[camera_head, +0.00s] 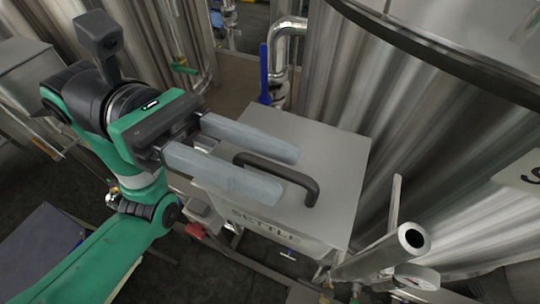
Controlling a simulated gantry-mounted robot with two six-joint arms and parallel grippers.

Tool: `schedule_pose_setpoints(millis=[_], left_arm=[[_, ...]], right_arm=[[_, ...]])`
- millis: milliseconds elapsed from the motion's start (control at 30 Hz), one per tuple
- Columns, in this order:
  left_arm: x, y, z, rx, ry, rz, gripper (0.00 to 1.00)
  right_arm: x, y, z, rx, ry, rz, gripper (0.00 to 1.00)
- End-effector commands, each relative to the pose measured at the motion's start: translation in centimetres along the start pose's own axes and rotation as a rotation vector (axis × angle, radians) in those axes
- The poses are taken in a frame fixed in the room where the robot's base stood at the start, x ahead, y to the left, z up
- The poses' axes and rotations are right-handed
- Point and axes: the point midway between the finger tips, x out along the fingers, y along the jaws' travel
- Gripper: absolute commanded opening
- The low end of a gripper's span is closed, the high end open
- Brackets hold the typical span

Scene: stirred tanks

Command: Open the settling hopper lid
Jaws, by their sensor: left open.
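The settling hopper is a grey metal box with the label "SETTLE" on its front, in the middle of the head view. Its flat lid (335,150) looks closed. A dark bar handle (313,188) is fixed on top of the lid. My left gripper (290,172) is open, its two long grey fingers reaching in from the left over the lid. The handle's left part lies between and partly under the fingers; I cannot tell whether they touch it. My right gripper is not in view.
Large steel tanks (370,80) stand behind and to the right of the hopper. A pipe with a blue valve lever (264,75) rises behind it. A dark box (40,250) is at lower left.

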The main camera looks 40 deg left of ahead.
Motion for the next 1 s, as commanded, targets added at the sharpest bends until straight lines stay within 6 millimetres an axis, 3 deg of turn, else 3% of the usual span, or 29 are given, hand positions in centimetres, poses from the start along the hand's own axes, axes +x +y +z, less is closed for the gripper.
schedule_pose_setpoints(millis=[100, 367, 600, 1000], left_arm=[[1.02, -0.05, -0.01, 0.001, 0.000, -0.001, 0.42], [1.21, -0.03, 0.01, 0.001, -0.001, 0.000, 0.42], [1.19, -0.04, 0.01, 0.001, -0.001, 0.000, 0.01], [1.18, -0.08, 0.03, 0.001, -0.001, -0.001, 0.00]], right_arm=[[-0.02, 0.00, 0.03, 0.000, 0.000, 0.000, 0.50], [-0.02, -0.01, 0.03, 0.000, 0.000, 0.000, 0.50], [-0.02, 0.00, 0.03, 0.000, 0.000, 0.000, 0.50], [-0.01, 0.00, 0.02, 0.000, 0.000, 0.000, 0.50]])
